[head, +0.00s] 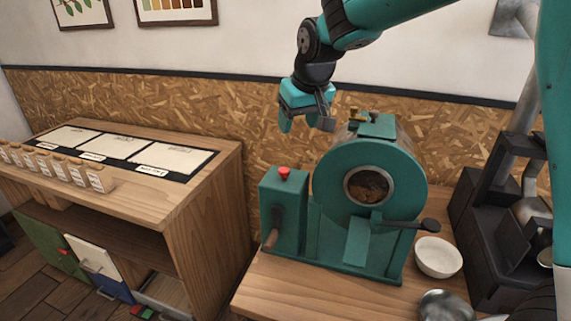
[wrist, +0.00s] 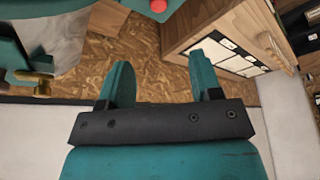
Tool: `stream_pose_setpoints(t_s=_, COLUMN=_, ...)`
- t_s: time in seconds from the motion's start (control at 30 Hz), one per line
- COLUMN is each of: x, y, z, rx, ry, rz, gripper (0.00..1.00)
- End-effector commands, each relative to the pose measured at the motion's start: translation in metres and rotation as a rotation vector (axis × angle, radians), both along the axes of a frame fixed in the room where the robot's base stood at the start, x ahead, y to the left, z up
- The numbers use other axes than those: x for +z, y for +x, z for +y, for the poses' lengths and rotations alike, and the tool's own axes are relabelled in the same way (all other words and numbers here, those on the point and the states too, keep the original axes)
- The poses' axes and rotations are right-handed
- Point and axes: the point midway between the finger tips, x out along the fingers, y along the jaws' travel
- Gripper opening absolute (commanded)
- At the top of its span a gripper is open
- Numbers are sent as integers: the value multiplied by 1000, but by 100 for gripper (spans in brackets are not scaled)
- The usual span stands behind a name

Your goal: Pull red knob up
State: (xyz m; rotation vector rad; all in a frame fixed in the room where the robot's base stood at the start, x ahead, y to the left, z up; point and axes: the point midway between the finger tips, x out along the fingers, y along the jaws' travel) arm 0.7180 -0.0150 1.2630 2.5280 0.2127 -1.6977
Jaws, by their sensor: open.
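The red knob (head: 284,173) sits on top of the small green box (head: 284,208) at the left side of the green roaster (head: 370,180). In the wrist view the red knob (wrist: 157,5) shows at the top edge, partly cut off.
A brass fitting (wrist: 38,82) stands on the roaster top near my gripper. A wooden cabinet (head: 205,200) with cards and small jars is at the left. A white bowl (head: 438,258) and a dark machine (head: 495,210) are at the right. The air above the knob is clear.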

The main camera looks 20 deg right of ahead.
Motion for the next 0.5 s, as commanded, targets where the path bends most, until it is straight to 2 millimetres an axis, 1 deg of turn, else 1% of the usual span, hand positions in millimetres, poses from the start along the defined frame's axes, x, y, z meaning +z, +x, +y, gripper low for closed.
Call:
stream_pose_setpoints(t_s=0.03, x=-3, y=6, z=-1, rx=-8, ry=-3, rz=-1, gripper=59)
stream_pose_setpoints(t_s=0.17, x=-18, y=12, z=-1, rx=-11, ry=-5, rz=-1, gripper=59)
stream_pose_setpoints(t_s=0.27, x=-36, y=20, z=0, rx=-10, ry=-5, rz=1, gripper=59)
stream_pose_setpoints(t_s=0.5, x=-87, y=40, z=4, rx=-9, ry=-4, rz=2, gripper=59)
